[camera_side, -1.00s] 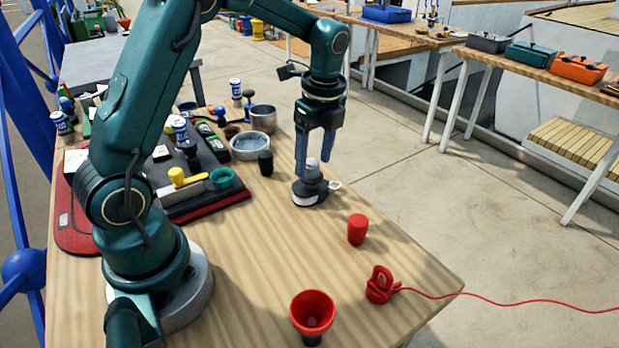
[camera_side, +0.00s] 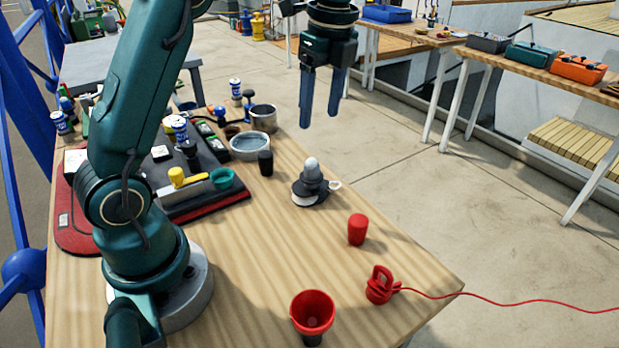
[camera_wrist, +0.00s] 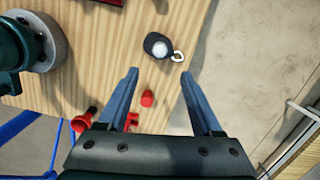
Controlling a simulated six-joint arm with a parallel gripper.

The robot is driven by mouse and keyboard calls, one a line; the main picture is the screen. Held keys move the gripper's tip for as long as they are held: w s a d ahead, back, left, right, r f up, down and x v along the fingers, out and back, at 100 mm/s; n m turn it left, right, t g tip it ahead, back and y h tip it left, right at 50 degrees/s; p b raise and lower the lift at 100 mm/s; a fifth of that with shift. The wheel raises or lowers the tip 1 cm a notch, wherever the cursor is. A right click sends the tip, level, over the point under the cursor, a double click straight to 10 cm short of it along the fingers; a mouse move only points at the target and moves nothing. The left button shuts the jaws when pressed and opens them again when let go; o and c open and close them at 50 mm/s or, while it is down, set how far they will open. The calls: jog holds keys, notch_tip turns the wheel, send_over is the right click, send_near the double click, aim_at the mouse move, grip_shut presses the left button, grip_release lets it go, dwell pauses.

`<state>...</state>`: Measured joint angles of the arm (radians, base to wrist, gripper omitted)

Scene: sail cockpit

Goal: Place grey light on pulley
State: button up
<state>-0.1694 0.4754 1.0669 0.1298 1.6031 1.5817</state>
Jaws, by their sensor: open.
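The grey light (camera_side: 312,170), with a pale rounded top, stands upright on the dark pulley (camera_side: 311,193) on the wooden table. In the wrist view the light shows as a pale round top (camera_wrist: 159,49) over the dark pulley (camera_wrist: 151,40), whose metal ring points to the right. My gripper (camera_side: 319,122) is high above and behind them in the side view, clear of both. Its two blue fingers are apart with nothing between them, and they also show in the wrist view (camera_wrist: 160,72).
A red cylinder (camera_side: 357,230), a red clamp-like item (camera_side: 380,285) with a cord and a red cup (camera_side: 312,312) stand towards the front. A black cylinder (camera_side: 265,162) and a metal bowl (camera_side: 250,146) are left of the pulley. Table around the pulley is clear.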

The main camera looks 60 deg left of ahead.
jog(key=s+d+r+n+t, duration=0.3)
jog(key=s+d+r+n, duration=0.15)
jog(key=s+n, duration=0.35)
jog(key=s+d+f+n+t+h, duration=0.1)
jog(key=s+d+f+n+t, duration=0.1)
jog(key=s+f+n, duration=0.4)
jog(key=shift+s+d+f+n+t, duration=0.25)
jog(key=shift+s+d+n+t, duration=0.15)
jog(key=shift+s+d+n, duration=0.6)
